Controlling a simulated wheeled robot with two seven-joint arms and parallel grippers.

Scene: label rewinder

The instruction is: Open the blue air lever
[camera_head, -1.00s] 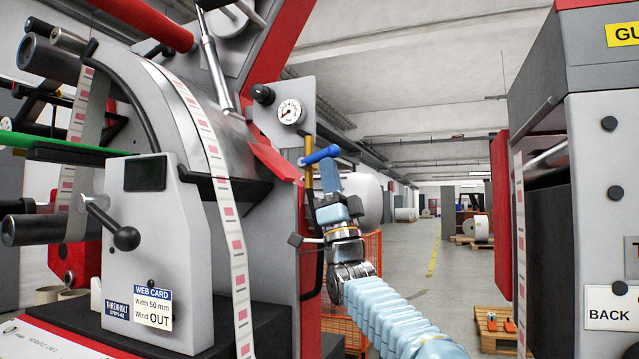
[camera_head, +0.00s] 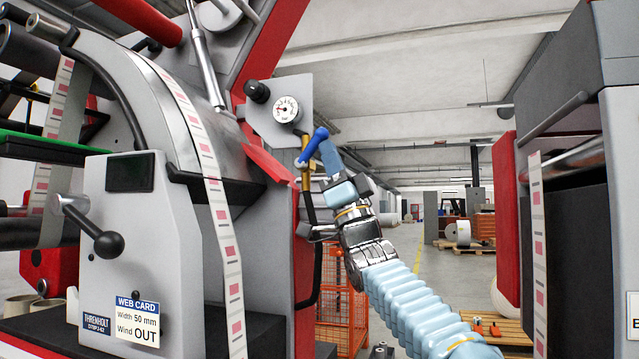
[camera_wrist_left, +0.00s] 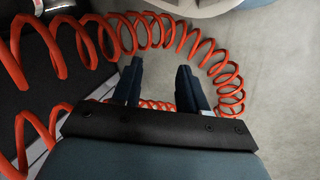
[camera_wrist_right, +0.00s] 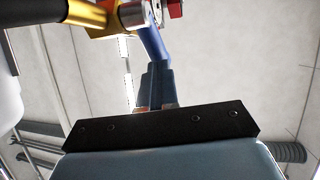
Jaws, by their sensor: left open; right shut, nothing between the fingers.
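The blue air lever (camera_head: 313,146) sits on a brass valve below the pressure gauge, at the machine's right side. It slants up to the right in the head view. My right gripper (camera_head: 328,148) is shut and empty, with its fingertips against or very near the lever's upper end. In the right wrist view the blue lever (camera_wrist_right: 153,42) lies just beyond the closed fingertips (camera_wrist_right: 155,68), and the brass valve body (camera_wrist_right: 95,15) is at upper left. My left gripper (camera_wrist_left: 160,75) is open and empty in the left wrist view; I cannot make it out in the head view.
The pressure gauge (camera_head: 287,109) and a black knob (camera_head: 257,91) are on the plate above the valve. A coiled orange hose (camera_wrist_left: 225,70) loops around my left fingers. An orange wire cage (camera_head: 340,300) stands behind my right arm. Another machine (camera_head: 560,180) stands at right.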

